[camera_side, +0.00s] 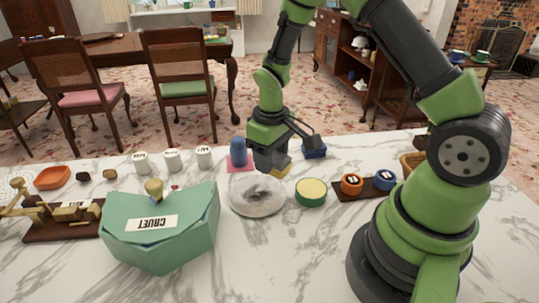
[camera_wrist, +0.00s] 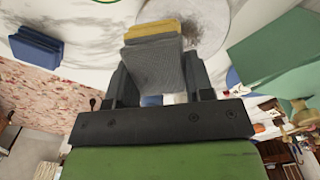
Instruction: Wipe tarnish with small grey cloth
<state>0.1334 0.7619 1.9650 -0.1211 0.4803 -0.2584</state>
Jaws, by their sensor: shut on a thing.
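My gripper (camera_side: 270,166) is over the round silvery plate (camera_side: 250,209), at its far right part in the side view. The wrist view shows my gripper's jaws (camera_wrist: 156,76) shut on a grey, fabric-textured cloth (camera_wrist: 155,68) with a yellow strip along its far edge. The yellow part (camera_side: 283,172) also shows below the jaws in the side view. A dark, mottled tarnish patch (camera_side: 263,188) lies on the plate. It also shows beyond the cloth in the wrist view (camera_wrist: 207,22). Whether the cloth touches the plate is unclear.
A green tin with a cream top (camera_side: 311,192) stands right of the plate. A large green box labelled CRUET (camera_side: 160,240) stands left. A blue cylinder (camera_side: 239,151) and a blue block (camera_side: 314,149) are behind. The marble in front of the plate is clear.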

